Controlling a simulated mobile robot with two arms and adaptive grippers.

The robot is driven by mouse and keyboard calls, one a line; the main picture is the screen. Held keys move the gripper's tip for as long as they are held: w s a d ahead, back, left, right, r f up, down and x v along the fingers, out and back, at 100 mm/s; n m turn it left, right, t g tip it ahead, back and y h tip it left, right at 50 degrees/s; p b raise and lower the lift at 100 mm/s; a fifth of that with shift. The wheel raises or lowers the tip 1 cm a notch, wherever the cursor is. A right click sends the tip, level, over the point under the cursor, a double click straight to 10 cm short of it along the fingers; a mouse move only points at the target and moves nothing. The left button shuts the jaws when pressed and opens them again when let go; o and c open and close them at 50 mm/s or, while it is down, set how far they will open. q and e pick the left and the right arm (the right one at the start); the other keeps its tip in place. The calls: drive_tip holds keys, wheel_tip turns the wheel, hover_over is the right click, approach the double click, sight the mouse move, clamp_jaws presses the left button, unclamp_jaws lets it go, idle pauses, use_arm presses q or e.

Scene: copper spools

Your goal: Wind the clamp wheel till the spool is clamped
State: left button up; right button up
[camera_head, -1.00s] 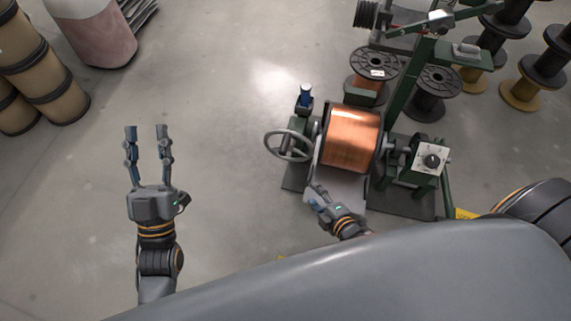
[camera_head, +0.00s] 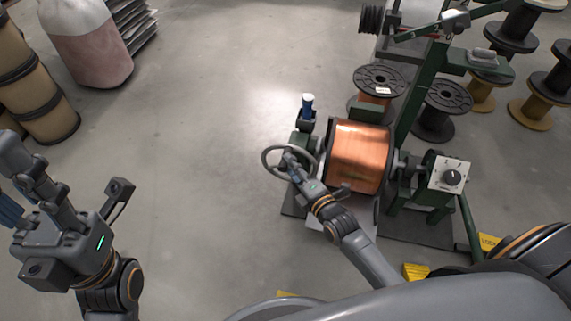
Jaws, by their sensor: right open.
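The clamp wheel (camera_head: 267,160) is a grey spoked handwheel on the left side of the green winding stand. The copper spool (camera_head: 359,158) sits just right of it, its axis roughly sideways, between the wheel side and the drive side. Whether it is clamped tight I cannot tell. My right gripper (camera_head: 290,160) is at the wheel, its open fingers overlapping the right part of the rim; contact is unclear. My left gripper (camera_head: 14,185) is large at the left edge, far from the wheel, its fingers apart and empty, with the tips partly cut off.
A control box with a black dial (camera_head: 453,177) stands right of the spool. A blue-topped post (camera_head: 308,106) rises behind the wheel. Black spools (camera_head: 441,97) stand behind the stand. Drums (camera_head: 42,112) stand at far left. The floor between is clear.

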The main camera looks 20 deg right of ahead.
drive_tip(key=shift+b+x, duration=0.6)
drive_tip(key=shift+x, duration=1.35)
clamp_jaws()
